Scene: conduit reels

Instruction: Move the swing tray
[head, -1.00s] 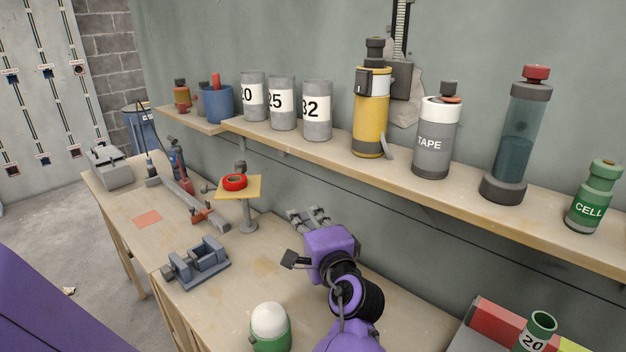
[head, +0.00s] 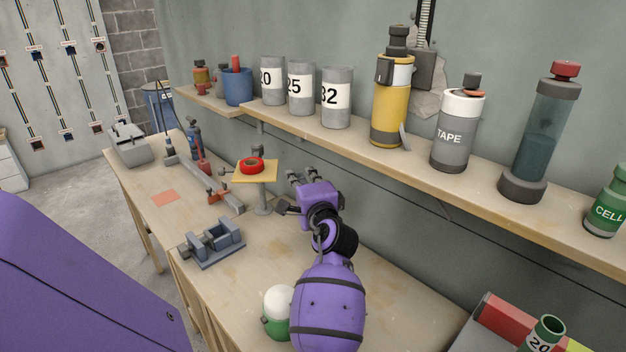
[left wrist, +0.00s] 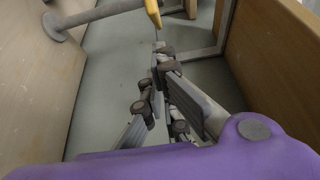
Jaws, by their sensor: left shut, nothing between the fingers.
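The swing tray (head: 268,177) is a small yellow square plate on a grey post that stands on the bench. A red tape ring (head: 251,165) lies on it. My left gripper (head: 304,174) is just right of the tray, apart from it in the head view. It is shut with nothing held. In the left wrist view, the gripper's grey fingers (left wrist: 160,58) point toward a yellow edge (left wrist: 153,12), which looks like the tray's. The grey post's round base shows at upper left there. My right gripper is not in view.
A shelf (head: 455,182) with several canisters runs along the wall above the bench. A grey vise-like block (head: 216,245) and a long clamp bar (head: 200,182) lie left of the tray. A green jar with a white top (head: 277,312) stands beside my left arm.

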